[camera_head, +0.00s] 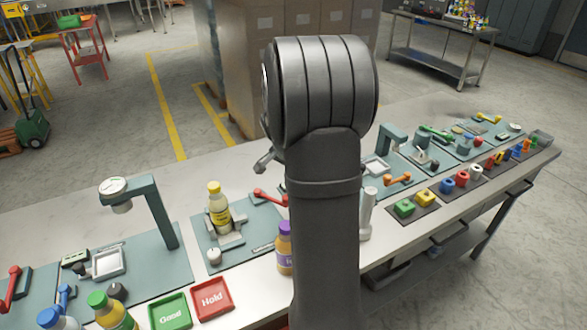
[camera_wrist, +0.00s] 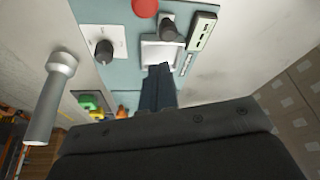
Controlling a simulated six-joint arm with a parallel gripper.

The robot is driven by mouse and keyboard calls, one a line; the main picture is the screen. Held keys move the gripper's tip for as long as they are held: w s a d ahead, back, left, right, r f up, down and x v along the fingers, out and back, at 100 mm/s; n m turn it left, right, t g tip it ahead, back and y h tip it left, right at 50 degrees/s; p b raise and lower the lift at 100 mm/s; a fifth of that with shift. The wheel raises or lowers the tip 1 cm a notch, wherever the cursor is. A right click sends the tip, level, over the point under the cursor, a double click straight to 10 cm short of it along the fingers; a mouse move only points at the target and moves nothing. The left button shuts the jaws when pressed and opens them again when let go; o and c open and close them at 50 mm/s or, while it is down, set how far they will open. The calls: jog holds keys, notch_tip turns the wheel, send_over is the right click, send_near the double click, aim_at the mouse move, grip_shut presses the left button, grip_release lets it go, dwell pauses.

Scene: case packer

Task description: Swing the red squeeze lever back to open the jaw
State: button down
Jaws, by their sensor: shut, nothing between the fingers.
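A red lever (camera_head: 268,196) lies on the teal board (camera_head: 259,226) left of my arm in the head view, its right end close to my arm's edge. Next to it, a yellow-capped bottle (camera_head: 219,208) stands upright in a grey jaw fixture (camera_head: 229,240). Whether the jaw grips the bottle is hard to tell. My gripper is hidden behind my arm in the head view. In the wrist view my gripper (camera_wrist: 158,72) is shut and empty, its dark fingers over a white square tray (camera_wrist: 160,50) on another teal board. Contact with the tray cannot be judged.
A second red lever (camera_head: 12,285) is at the far left. A post with a round head (camera_head: 115,190) rises left of the bottle. A purple-capped bottle (camera_head: 285,250) stands against my arm's outline. Green Good (camera_head: 170,312) and red Hold (camera_head: 212,300) trays lie in front.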

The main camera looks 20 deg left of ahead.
jog(key=x, duration=0.4)
jog(key=s, duration=0.1)
jog(key=s+a, duration=0.1)
jog(key=shift+s+f, duration=0.25)
jog(key=shift+f, duration=0.15)
jog(key=shift+s+a, duration=0.25)
jog(key=shift+s, duration=0.2)
jog(key=shift+s, duration=0.1)
